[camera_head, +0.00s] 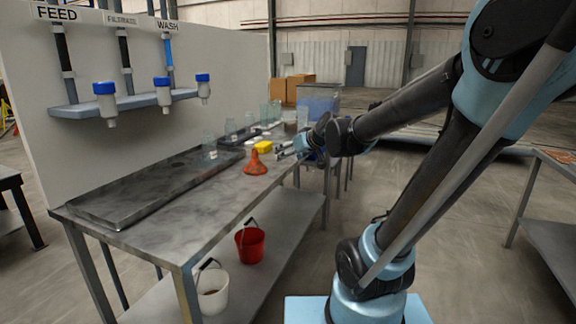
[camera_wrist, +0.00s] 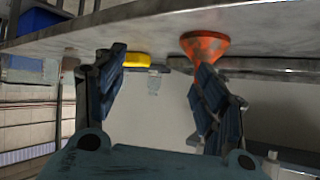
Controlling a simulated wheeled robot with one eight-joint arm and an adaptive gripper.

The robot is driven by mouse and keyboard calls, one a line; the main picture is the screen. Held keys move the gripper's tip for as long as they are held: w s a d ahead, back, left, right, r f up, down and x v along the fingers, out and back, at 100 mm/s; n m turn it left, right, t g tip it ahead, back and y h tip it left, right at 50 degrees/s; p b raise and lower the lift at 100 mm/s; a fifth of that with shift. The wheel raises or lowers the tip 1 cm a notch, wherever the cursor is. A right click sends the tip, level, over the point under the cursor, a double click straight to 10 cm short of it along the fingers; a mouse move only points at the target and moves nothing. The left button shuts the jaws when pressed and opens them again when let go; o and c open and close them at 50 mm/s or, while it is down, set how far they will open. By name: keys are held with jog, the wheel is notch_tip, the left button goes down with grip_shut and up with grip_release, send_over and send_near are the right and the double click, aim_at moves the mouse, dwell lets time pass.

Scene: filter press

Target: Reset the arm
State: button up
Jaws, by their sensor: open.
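My gripper (camera_head: 287,151) is at the right edge of the grey bench (camera_head: 225,205) in the head view, near an orange funnel (camera_head: 256,164). In the wrist view my gripper (camera_wrist: 158,75) has its two fingers wide apart with nothing between them. The orange funnel also shows in the wrist view (camera_wrist: 204,43), just beyond the right finger; I cannot tell whether they touch. My arm stretches from the right side of the head view toward the bench.
A yellow object (camera_head: 263,147) and several clear glass vessels (camera_head: 231,127) stand farther back on the bench. A red bucket (camera_head: 250,244) and a white bucket (camera_head: 213,291) are on the lower shelf. A panel labelled FEED and WASH (camera_head: 130,60) rises at left.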

jog(key=s+d+f+m+g+h, duration=0.1)
jog(key=s+d+f+m+h, duration=0.2)
jog(key=s+d, duration=0.45)
jog(key=s+d+f+m+g+h, duration=0.2)
jog(key=s+d+f+m+h, duration=0.15)
jog(key=d, duration=0.75)
jog(key=s+f+g, duration=0.4)
jog(key=s+f, duration=0.6)
jog(key=s, duration=0.5)
jog(key=shift+a+f+n, duration=0.15)
jog(key=shift+a+n, duration=0.05)
jog(key=shift+n, duration=0.25)
jog(key=shift+w+f, duration=0.2)
jog(key=shift+w, duration=0.2)
